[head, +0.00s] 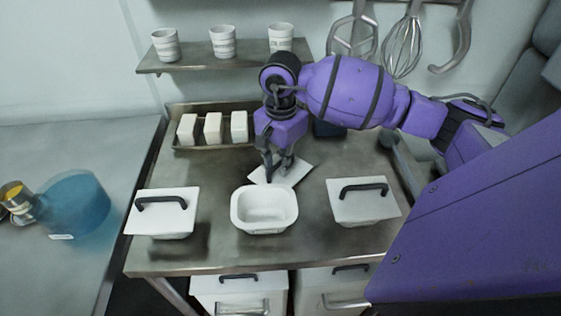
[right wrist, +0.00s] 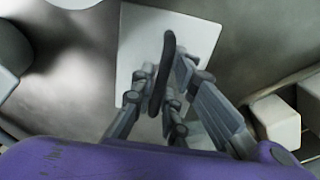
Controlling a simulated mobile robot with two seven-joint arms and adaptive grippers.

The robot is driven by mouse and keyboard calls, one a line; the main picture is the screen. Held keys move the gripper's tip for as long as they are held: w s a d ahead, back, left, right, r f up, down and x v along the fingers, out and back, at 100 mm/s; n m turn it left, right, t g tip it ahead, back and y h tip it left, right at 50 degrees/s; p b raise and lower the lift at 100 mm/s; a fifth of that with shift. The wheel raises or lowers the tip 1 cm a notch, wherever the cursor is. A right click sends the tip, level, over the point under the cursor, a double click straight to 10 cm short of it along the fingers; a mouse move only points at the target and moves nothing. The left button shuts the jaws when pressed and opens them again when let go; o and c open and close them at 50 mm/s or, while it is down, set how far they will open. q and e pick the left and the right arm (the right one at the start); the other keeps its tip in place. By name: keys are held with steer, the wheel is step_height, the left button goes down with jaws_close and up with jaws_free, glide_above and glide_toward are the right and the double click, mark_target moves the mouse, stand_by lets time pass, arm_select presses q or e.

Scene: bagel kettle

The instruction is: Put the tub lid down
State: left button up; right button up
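The tub lid (head: 294,174) is a thin white plate behind the open white tub (head: 264,190), turned at an angle to the table edges. It looks flat on or very near the metal table. In the right wrist view the lid (right wrist: 194,38) shows its dark bar handle (right wrist: 168,55). My right gripper (head: 277,176) points down over the lid. Its fingers (right wrist: 165,72) stand on either side of the handle, seemingly with gaps, so it looks open. The exact contact is hard to see. My left gripper is not in view.
Lidded tubs stand left (head: 163,222) and right (head: 363,211) of the open tub. A tray (head: 205,147) with several white blocks is at the back left. Cups (head: 222,42) stand on a shelf (head: 220,62) behind. Bare table lies between tray and left tub.

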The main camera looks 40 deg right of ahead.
steer(key=shift+o, duration=0.6)
steer(key=shift+r, duration=0.3)
step_height(320, 180, up, 12)
steer(key=shift+f, duration=0.15)
